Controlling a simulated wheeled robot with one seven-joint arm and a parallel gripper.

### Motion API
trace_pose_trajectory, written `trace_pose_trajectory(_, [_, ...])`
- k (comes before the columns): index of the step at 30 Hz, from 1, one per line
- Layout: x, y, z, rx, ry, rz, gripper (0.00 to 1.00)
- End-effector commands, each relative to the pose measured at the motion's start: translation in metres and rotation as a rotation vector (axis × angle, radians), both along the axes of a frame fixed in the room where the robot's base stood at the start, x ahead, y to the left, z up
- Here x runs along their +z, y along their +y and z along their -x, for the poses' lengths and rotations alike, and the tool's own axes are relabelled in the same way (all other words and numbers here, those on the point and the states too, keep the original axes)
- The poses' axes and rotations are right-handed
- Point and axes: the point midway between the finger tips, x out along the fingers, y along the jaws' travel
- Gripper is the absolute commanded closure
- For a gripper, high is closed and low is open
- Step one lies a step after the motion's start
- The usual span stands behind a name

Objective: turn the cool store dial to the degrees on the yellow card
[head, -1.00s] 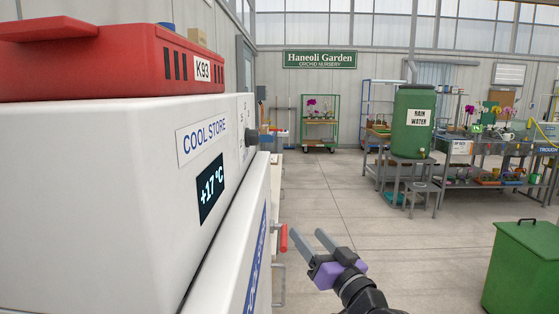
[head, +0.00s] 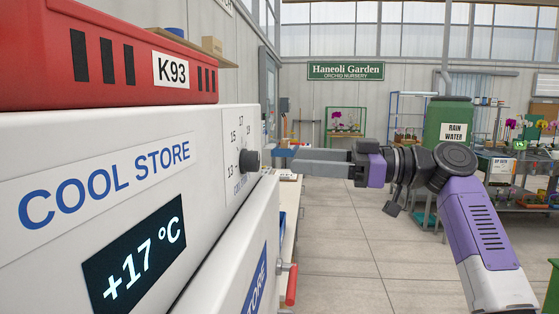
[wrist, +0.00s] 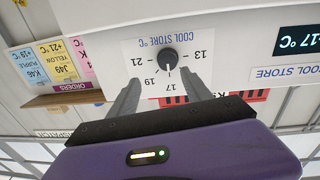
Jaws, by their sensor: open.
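The cool store dial (wrist: 168,60) is a dark round knob on a white scale plate marked 13 to 21, upside down in the wrist view. Its mark seems to point at 17. In the head view the dial (head: 249,160) shows edge-on, and the display (head: 135,256) reads +17 °C. The yellow card (wrist: 62,62), marked J49 YELLOW, reads +21 °C. It hangs between a blue and a pink card. My gripper (head: 282,158) is open and empty, facing the dial. In the wrist view its fingers (wrist: 162,90) lie either side of the knob's line, apparently short of it.
The cool store (head: 90,180) fills the left, with a red crate (head: 135,75) labelled K93 on top. A red handle (head: 291,284) sticks out low beside it. A green rain water barrel (head: 448,122) and benches stand at the right. The floor (head: 345,225) between is clear.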

Motion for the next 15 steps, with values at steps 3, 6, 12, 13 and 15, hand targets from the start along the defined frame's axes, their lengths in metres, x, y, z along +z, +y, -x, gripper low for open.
trace_pose_trajectory(3, [-0.004,0.002,0.012,0.045,-0.051,0.025,0.43])
trace_pose_trajectory(6, [-0.004,0.007,0.011,0.046,-0.066,0.027,0.43])
trace_pose_trajectory(12, [-0.004,0.035,0.01,0.045,-0.064,0.028,0.43])
trace_pose_trajectory(13, [-0.004,0.04,0.009,0.045,-0.064,0.027,0.43])
trace_pose_trajectory(15, [-0.004,0.051,0.008,0.045,-0.064,0.028,0.43])
